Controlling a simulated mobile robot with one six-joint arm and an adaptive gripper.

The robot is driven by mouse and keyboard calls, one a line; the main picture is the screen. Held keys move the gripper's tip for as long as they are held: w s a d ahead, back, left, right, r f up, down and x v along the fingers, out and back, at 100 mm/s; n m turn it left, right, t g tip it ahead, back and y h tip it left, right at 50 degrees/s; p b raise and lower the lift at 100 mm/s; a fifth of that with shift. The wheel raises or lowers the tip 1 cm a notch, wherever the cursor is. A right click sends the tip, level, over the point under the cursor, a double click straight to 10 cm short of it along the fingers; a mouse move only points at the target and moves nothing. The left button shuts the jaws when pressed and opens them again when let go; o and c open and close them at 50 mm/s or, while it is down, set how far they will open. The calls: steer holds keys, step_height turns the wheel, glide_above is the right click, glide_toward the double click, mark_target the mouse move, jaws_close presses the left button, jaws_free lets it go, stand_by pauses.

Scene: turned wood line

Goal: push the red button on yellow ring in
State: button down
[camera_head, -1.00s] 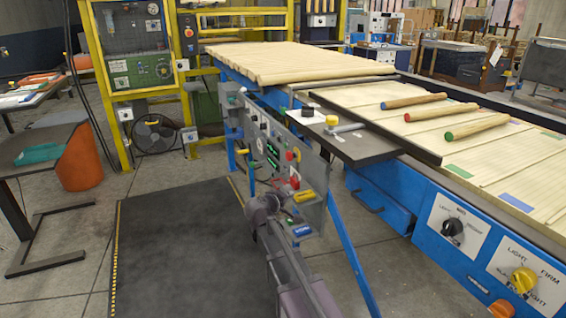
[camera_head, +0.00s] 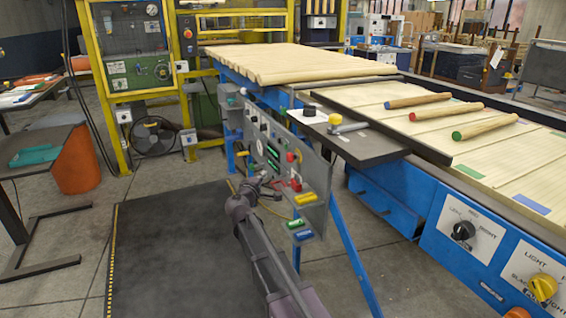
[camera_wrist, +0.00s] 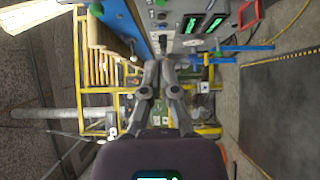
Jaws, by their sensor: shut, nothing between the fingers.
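A red button (camera_head: 290,157) shows on the upright grey control panel (camera_head: 312,170) in the head view. It is too small to tell whether a yellow ring lies under it. Another red control (camera_head: 296,185) sits lower on the panel. My gripper (camera_head: 266,186) is at the panel's lower left part in the head view, apart from the upper red button. In the wrist view my gripper (camera_wrist: 159,72) has its two fingers together with nothing between them. The panel (camera_wrist: 190,20) fills the top there, with green displays. I cannot pick out the red button in that view.
A grey shelf (camera_head: 372,150) juts out behind the panel. The blue table (camera_head: 400,200) with wooden rods stands at the right. A yellow-framed machine (camera_head: 108,100) with a small red button (camera_head: 188,33) stands behind.

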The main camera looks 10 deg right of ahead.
mark_target(289, 159)
steer(key=shift+w+d, duration=0.1)
steer(key=s+d+x, duration=0.1)
steer(key=d+x, duration=0.1)
steer(key=x, duration=1)
steer(key=shift+d, duration=0.4)
steer(key=shift+d, duration=0.1)
steer(key=shift+w+d, duration=0.25)
steer(key=shift+d, duration=0.65)
steer(key=shift+a, duration=0.15)
